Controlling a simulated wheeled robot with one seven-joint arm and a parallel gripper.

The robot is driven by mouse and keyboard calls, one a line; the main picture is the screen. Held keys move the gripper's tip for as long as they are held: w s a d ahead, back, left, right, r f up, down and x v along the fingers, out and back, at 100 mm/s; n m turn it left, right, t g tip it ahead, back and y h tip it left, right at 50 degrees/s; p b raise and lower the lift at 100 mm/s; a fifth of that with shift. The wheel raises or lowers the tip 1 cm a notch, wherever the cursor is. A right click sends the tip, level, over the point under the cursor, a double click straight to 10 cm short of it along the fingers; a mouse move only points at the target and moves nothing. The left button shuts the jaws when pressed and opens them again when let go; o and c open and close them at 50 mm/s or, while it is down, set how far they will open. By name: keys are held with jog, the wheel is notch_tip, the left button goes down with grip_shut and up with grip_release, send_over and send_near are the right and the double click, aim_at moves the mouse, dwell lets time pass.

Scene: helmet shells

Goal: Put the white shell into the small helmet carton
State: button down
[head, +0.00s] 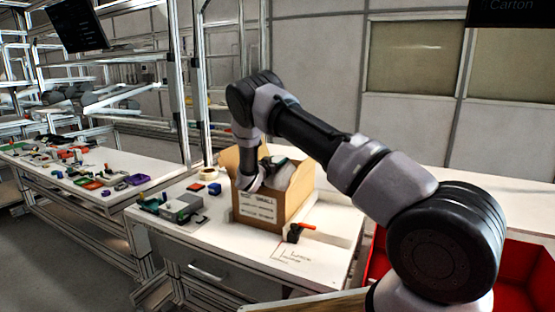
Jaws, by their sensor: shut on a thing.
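The small helmet carton (259,209) is an open brown cardboard box marked "SMALL", standing on the white workbench with its flaps up. The white shell (283,177) shows as a pale rounded shape at the carton's mouth, partly inside it. My gripper (268,174) is at the carton's opening, shut on the white shell; its fingertips are mostly hidden by the carton wall and my wrist. I cannot tell whether the shell touches the carton's floor.
An orange-handled tool (298,232) lies in front of the carton. A tape roll (208,173), blue blocks (214,188) and a grey box (181,207) are to its left. A red bin (520,275) stands at the right. Another bench (85,172) with small parts is at the left.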

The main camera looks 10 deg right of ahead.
jog(key=shift+f, duration=0.35)
grip_release()
notch_tip(320, 180, up, 10)
jog(key=shift+r, duration=0.1)
dwell(0.4)
jog(key=s+d+r+m+g+y, duration=0.1)
jog(key=s+d+r+m+g, duration=0.1)
jog(key=s+d+r+g, duration=0.55)
jog(key=s+d+r+m+g, duration=0.1)
jog(key=s+d+r+g, duration=0.3)
jog(key=s+d, duration=0.75)
jog(key=s+a+r+n+t+y, duration=0.1)
jog(key=s+a+y, duration=0.3)
jog(key=s, duration=0.7)
jog(key=s+a+r+n+t+y, duration=0.1)
jog(key=s+a+r+n+y, duration=0.2)
jog(key=s, duration=0.8)
jog(key=s+a+r+n+t+y, duration=0.2)
jog(key=s+a+r+y, duration=0.2)
jog(key=s, duration=0.7)
jog(key=shift+s+a+r+y, duration=0.15)
jog(key=shift+s+a+y, duration=0.2)
jog(key=shift+a, duration=0.7)
